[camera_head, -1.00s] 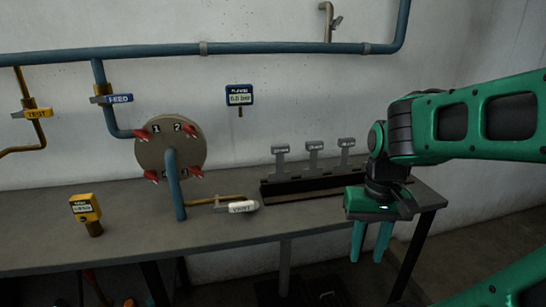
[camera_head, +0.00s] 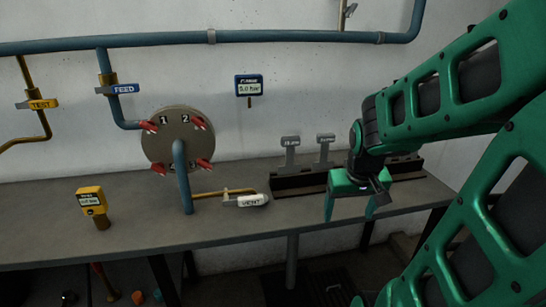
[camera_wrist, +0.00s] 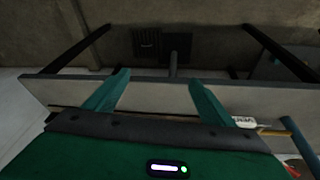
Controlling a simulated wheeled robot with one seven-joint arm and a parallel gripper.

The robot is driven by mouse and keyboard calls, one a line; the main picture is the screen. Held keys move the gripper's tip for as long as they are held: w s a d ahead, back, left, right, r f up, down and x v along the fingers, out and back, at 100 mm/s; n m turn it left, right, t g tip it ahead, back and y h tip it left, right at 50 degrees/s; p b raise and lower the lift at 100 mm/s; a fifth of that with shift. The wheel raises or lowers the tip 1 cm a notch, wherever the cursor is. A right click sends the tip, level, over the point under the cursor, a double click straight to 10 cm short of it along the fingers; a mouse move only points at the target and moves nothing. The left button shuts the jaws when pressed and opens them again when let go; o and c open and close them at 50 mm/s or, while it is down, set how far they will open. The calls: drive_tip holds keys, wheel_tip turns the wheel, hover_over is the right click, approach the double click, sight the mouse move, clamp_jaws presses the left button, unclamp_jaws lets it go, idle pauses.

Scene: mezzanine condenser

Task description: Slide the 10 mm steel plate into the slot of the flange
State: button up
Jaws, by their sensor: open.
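Grey T-shaped plates stand upright in a dark rack at the back of the bench. Two show in the head view, a left plate (camera_head: 290,153) and a second plate (camera_head: 324,150); their labels are too small to read, so I cannot tell which is 10 mm. My arm hides the rest of the row. The round flange (camera_head: 178,137) stands left of them, with red-tipped clamps and the numbers 1 and 2; its slot cannot be made out. My gripper (camera_head: 350,212) is open and empty, in front of the rack; its fingers also show in the wrist view (camera_wrist: 155,92).
The dark rack (camera_head: 290,184) lies along the back of the bench (camera_head: 130,235). A yellow gauge tool (camera_head: 91,201) stands at the left. A white-tagged VENT handle (camera_head: 250,200) lies between flange and rack. Blue pipe (camera_head: 270,37) crosses the wall.

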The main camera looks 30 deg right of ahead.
drive_tip(key=w+d+f+n+t+h, duration=0.1)
drive_tip(key=w+d+t, duration=0.25)
drive_tip(key=w, duration=0.85)
drive_tip(key=n+t+h, duration=0.1)
drive_tip(key=t, duration=1)
approach(290, 140)
drive_tip(key=shift+g, duration=0.25)
drive_tip(key=x, duration=0.2)
drive_tip(key=f+x, duration=0.1)
drive_tip(key=x, duration=0.1)
drive_tip(key=shift+w, duration=0.25)
drive_tip(key=shift+w+r+h, duration=0.1)
drive_tip(key=shift+r+h, duration=0.2)
drive_tip(key=shift+r, duration=0.15)
drive_tip(key=shift+x, duration=2.15)
drive_tip(key=x, duration=0.6)
drive_tip(key=shift+d, duration=0.25)
drive_tip(key=shift+w+f, duration=0.1)
drive_tip(key=shift+f, duration=0.05)
drive_tip(key=shift+c, duration=0.4)
